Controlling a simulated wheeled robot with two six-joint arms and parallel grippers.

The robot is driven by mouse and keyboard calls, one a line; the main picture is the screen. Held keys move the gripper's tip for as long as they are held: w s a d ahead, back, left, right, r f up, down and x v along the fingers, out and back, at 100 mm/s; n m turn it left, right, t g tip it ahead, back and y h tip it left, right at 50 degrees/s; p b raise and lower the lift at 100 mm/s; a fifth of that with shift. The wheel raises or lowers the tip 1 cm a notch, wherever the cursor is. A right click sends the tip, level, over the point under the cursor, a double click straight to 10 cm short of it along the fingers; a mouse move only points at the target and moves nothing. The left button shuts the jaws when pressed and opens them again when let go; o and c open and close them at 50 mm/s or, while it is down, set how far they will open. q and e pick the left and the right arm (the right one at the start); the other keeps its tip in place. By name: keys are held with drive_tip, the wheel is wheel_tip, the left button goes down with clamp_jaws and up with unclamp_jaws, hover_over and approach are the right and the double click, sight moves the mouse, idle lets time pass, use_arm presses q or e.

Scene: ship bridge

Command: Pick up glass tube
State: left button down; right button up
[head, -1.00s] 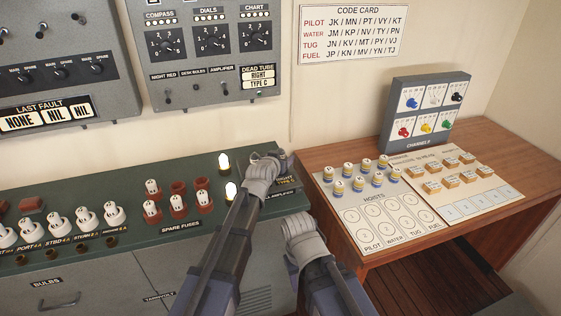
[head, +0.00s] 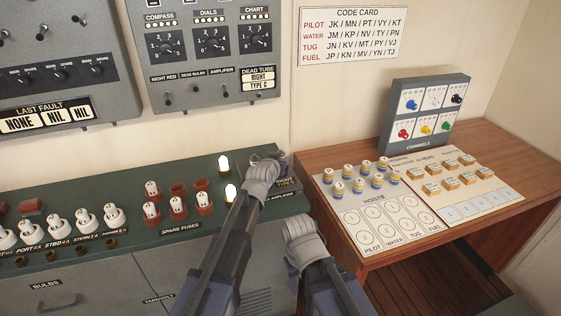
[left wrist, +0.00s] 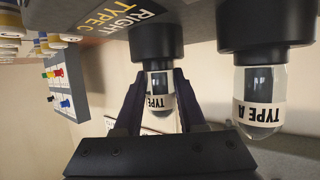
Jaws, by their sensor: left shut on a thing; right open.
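My left gripper (head: 276,160) reaches over the right end of the green console, beside a "RIGHT TYPE C" label. In the left wrist view, which looks upside down, its two dark fingers are shut on a glass tube (left wrist: 158,98) with a white "TYPE" band. A finger hides the letter after it. The tube's end meets a black cylindrical holder (left wrist: 157,42). A second glass tube (left wrist: 260,98), marked "TYPE A", is beside it in a similar holder. My right gripper (head: 304,232) is lower, before the console's right end; its fingers are hidden in the head view.
Two lit bulbs (head: 227,178) stand left of my left gripper on the console (head: 110,208). Spare fuses (head: 178,205) are further left. A wooden desk (head: 470,228) with several hoist pieces and a channels box (head: 425,112) is to the right. The panel reads "DEAD TUBE RIGHT TYPE C" (head: 259,80).

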use_arm(q)
drive_tip(key=shift+r, duration=0.1)
wheel_tip(320, 180, up, 10)
drive_tip(key=p, duration=1)
